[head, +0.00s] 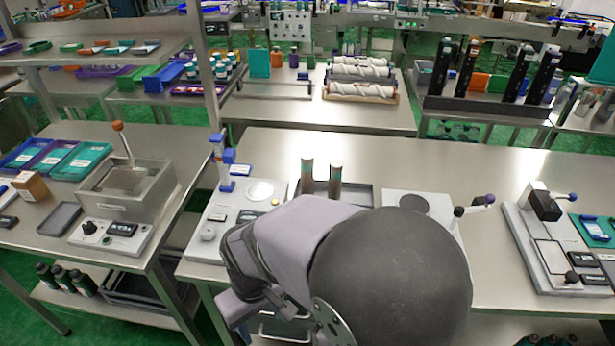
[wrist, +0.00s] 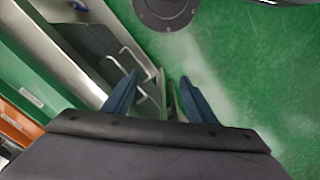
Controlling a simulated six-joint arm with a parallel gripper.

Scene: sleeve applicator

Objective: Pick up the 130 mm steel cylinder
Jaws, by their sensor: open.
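Two upright cylinders stand side by side on a dark tray (head: 358,194) on the middle bench in the head view. The left cylinder (head: 307,175) and the right cylinder (head: 335,180) look brownish with paler tops and similar in height. I cannot tell which, if either, is the 130 mm steel one. My gripper (wrist: 159,78) shows in the wrist view with two blue fingers apart and nothing between them. It points down past drawer fronts towards the green floor, away from the cylinders.
My arm covers the bench's front middle in the head view. Left of the tray is a grey station (head: 222,217) with a blue-clamped post. Right are a plate with a dark disc (head: 408,203) and a lever fixture (head: 545,205). Bare bench (head: 450,160) lies behind.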

